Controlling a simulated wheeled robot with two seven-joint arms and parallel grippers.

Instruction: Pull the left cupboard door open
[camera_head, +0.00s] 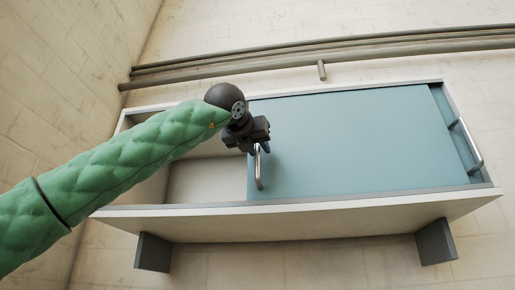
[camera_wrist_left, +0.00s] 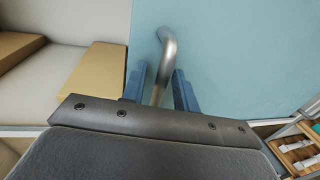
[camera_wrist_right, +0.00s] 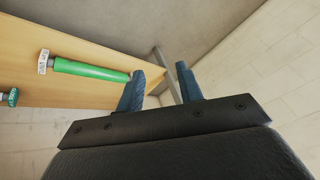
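The cupboard (camera_head: 300,218) has blue-green sliding doors. The left door (camera_head: 350,135) stands slid to the right, and the left part of the cupboard is open. The left door's upright metal handle (camera_head: 259,172) is near its left edge. My left gripper (camera_head: 262,146) is at the handle's upper part. In the left wrist view the handle (camera_wrist_left: 167,50) runs between the two fingers of my left gripper (camera_wrist_left: 160,75), with a gap seen beside it, so the fingers look open around it. My right gripper (camera_wrist_right: 161,70) is open and empty, away from the cupboard.
Cardboard boxes (camera_wrist_left: 97,72) sit inside the open left part. A second handle (camera_head: 466,145) is at the right end. Pipes (camera_head: 320,54) run along the wall above. In the right wrist view a wooden surface (camera_wrist_right: 60,90) holds a green roll (camera_wrist_right: 90,69).

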